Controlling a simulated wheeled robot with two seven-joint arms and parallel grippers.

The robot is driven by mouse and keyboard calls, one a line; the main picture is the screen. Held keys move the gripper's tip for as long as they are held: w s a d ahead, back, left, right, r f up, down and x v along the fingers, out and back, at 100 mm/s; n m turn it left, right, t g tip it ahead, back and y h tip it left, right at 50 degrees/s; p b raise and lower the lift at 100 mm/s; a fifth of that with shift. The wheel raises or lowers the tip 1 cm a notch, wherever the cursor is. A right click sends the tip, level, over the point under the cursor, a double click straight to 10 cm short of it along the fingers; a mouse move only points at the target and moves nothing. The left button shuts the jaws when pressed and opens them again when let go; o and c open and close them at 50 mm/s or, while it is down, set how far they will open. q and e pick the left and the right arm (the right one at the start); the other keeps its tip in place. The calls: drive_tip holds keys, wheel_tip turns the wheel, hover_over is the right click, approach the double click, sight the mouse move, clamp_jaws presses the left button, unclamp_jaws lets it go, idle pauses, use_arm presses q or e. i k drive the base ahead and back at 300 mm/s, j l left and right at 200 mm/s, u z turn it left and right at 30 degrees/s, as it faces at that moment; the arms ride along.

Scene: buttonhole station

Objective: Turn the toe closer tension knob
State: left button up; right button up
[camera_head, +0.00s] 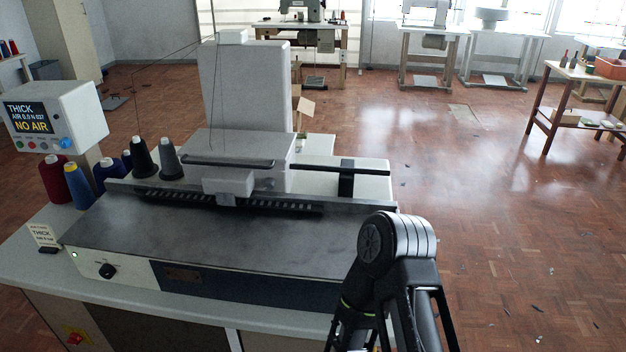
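A sewing machine station stands at the left and centre. A black knob (107,270) is on the light front panel of its bed, at the lower left, beside a small green light. A blue knob (66,143) sits on the display box (58,115), whose screen reads "THICK" and "NO AIR". I cannot read a label that tells which one is the toe closer tension knob. A black jointed arm part of mine (395,240) rises at the lower right, in front of the bed's right end. Neither of my grippers is in view.
Red (54,180), blue (80,186) and dark thread cones stand behind the bed's left side. A small "THICK" card (43,236) stands by its left corner. A red switch (75,336) is below the table edge. The floor at right is mostly open.

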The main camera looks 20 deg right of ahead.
sight(269, 183)
drive_tip(key=l+u, duration=0.15)
drive_tip(key=l, duration=0.6)
drive_tip(key=l+u, duration=0.15)
drive_tip(key=l, duration=0.6)
drive_tip(key=k+l+u, duration=0.15)
drive_tip(key=l, duration=0.55)
